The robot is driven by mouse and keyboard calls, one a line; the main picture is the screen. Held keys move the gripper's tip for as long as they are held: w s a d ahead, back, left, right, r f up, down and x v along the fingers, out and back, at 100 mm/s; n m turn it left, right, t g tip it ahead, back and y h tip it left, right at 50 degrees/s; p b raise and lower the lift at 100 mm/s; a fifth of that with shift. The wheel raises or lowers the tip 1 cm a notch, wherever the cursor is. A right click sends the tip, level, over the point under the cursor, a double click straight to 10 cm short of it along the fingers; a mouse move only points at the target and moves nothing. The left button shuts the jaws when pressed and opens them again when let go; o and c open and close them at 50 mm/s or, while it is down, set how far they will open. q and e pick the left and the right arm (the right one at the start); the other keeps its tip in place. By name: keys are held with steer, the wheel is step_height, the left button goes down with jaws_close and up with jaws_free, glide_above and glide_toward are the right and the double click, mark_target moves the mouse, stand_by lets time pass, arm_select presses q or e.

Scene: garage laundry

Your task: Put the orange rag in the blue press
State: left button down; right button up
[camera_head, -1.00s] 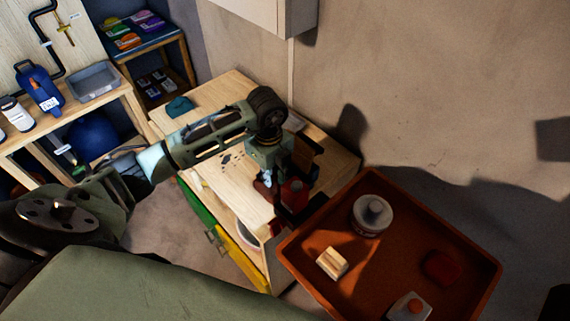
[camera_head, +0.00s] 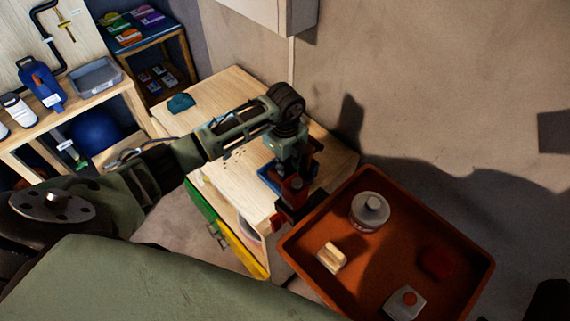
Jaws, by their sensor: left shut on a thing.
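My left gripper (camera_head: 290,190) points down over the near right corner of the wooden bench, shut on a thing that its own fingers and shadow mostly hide. A red-orange patch (camera_head: 294,185) shows at its fingers; I cannot tell whether this is the orange rag. A blue piece (camera_head: 270,179), possibly part of the blue press, shows on the bench beside and behind the gripper. The gripper covers much of it, so I cannot tell whether they touch.
An orange-brown tray (camera_head: 383,190) beside the bench holds a round tin (camera_head: 370,211), a light block (camera_head: 332,257), a red item (camera_head: 436,262) and a grey box (camera_head: 405,303). A teal cloth (camera_head: 181,103) lies on the otherwise mostly clear far bench top (camera_head: 222,92).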

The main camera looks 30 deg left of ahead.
arm_select(q)
steer(key=c, duration=2)
jaws_free()
steer(key=shift+f, duration=0.1)
steer(key=shift+c, duration=0.2)
steer(key=shift+r, duration=0.3)
steer(key=shift+w+r, duration=0.1)
steer(key=shift+r, duration=0.3)
step_height(320, 180, up, 11)
steer(key=b, duration=0.3)
